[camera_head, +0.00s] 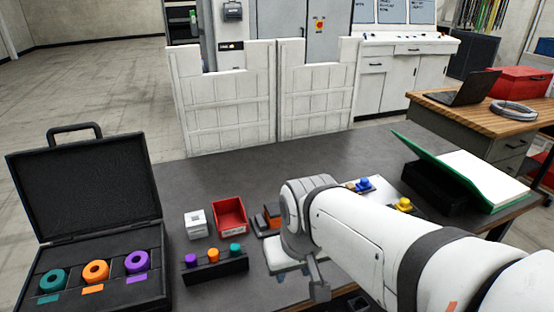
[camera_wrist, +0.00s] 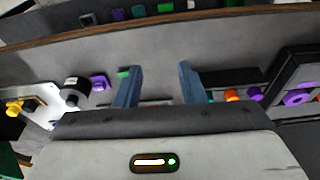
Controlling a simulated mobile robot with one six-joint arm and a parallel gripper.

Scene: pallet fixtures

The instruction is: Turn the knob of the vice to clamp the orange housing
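My gripper (camera_wrist: 158,70) shows two blue fingers in the wrist view. They stand apart with nothing visibly held between them. In the head view my white arm reaches over the dark table and covers part of it. A small block with orange and dark grey parts (camera_head: 268,221) sits just left of my arm, partly hidden. It may be the orange housing with the vice, but I cannot tell. No vice knob can be made out for certain. A black round part (camera_wrist: 75,88) on a light plate (camera_wrist: 45,98) lies left of the fingers in the wrist view.
An open black case (camera_head: 20,290) holds teal, orange and purple rings at the left. A black rack (camera_head: 215,270) with coloured pegs, a white box (camera_head: 195,224) and a red bin (camera_head: 229,215) stand near my arm. A green folder (camera_head: 450,170) lies right. The table's back middle is clear.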

